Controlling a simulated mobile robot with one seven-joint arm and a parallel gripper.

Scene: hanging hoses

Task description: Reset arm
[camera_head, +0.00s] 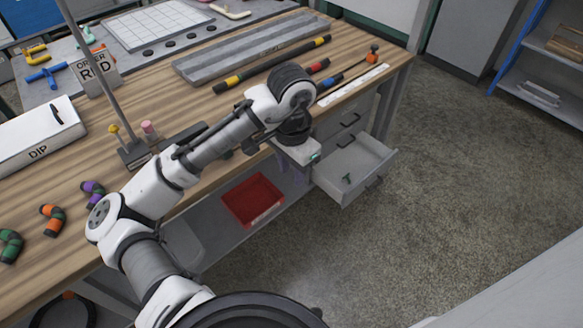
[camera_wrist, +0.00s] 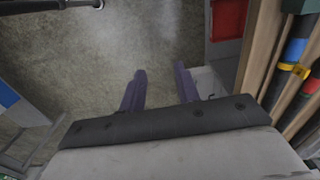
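My arm reaches out over the front edge of the wooden workbench (camera_head: 185,85), bent at its joints. My gripper (camera_head: 291,173) hangs down in front of the bench, beside the open drawer and above the level of the lower shelf. In the wrist view its two purple fingers (camera_wrist: 162,88) stand apart with nothing between them. The floor shows between and beyond the fingertips. In the head view the fingers are small and partly hidden by the wrist.
The grey drawer (camera_head: 375,168) stands open with a small dark green item (camera_head: 347,179) inside. A red tray (camera_head: 253,200) sits on the lower shelf. Banded black rods (camera_head: 275,65), a white DIP box (camera_head: 38,133) and coloured bent pieces lie on the bench. Floor at right is clear.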

